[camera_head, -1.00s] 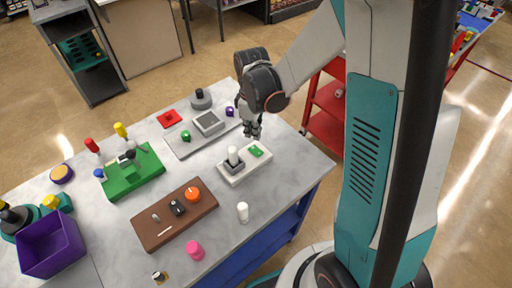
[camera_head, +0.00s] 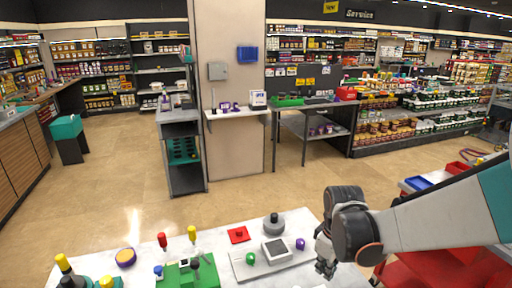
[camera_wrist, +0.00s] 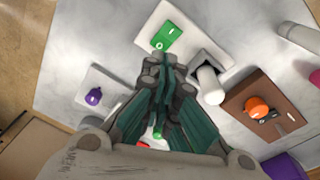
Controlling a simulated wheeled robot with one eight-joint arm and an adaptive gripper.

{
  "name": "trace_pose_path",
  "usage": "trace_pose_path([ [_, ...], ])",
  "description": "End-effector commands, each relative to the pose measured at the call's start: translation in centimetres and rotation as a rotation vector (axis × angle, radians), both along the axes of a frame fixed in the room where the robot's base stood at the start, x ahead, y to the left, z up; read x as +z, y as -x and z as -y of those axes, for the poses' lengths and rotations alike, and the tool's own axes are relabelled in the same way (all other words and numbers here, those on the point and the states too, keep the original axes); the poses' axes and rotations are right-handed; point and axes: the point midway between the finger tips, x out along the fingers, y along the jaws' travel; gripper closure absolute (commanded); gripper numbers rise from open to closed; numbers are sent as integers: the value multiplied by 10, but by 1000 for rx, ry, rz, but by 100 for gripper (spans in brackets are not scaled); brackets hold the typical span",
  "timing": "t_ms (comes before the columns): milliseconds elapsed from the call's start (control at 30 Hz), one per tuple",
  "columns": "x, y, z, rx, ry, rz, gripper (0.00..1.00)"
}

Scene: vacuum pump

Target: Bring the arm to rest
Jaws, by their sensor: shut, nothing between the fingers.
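My gripper (camera_head: 325,268) hangs at the end of my bent arm over the right part of the table, just right of the grey plate with the purple knob. In the wrist view my gripper (camera_wrist: 168,62) has its fingers together with nothing between them. Below it lies a white base (camera_wrist: 203,27) with a green piece (camera_wrist: 167,38) and a white cylinder (camera_wrist: 211,92) beside a grey block. The fingers look apart from these parts, and they hide part of the tabletop.
The grey plate (camera_head: 240,270) carries a green and a purple knob; a red piece (camera_head: 238,235) and a round grey part (camera_head: 274,224) are behind it. A green block (camera_head: 207,272) is left. A brown board (camera_wrist: 262,112) shows in the wrist view. Open floor (camera_head: 110,190) lies beyond the table.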

Motion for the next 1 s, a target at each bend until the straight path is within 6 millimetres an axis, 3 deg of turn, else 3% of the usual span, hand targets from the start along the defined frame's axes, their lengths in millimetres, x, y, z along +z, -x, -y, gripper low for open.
trace_pose_path([
  [500, 58, 60, 0, -326, -67, 245, 100],
  [1000, 69, 124, 0, -617, -203, 460, 100],
])
